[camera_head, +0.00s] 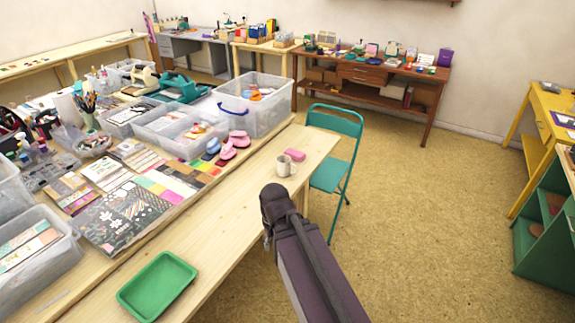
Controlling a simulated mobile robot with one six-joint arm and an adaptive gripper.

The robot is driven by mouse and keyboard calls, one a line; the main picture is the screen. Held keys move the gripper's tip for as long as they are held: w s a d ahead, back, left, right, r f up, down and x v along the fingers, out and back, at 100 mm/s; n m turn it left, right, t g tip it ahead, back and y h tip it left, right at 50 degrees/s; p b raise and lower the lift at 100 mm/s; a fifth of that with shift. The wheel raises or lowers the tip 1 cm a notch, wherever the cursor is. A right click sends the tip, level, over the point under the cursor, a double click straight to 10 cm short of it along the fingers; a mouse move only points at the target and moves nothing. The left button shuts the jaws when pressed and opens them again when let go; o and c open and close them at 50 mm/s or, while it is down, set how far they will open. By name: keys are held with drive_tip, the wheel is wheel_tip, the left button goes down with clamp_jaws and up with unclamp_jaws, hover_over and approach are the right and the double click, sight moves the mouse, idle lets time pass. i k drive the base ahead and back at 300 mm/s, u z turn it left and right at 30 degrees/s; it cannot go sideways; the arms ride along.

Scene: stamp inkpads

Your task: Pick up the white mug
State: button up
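The white mug (285,166) stands upright on the front strip of the light wooden table (235,212), near its right end. It looks cream-white, with its handle toward the left. My dark arm reaches up from the bottom of the view and ends just below and left of the mug in the picture. Only a small dark part of what may be my gripper (268,240) shows beside the arm. The fingers cannot be made out, and nothing is seen held. The mug appears clear of my arm.
A pink block (295,154) lies just behind the mug. Pink and blue stampers (228,151) and clear bins (255,105) crowd the table to the left and behind. A green tray (157,287) lies at the front left. A teal folding chair (335,155) stands close right; floor beyond is open.

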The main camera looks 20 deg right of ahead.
sight(287, 168)
drive_tip(key=i, duration=0.85)
drive_tip(key=u, duration=0.05)
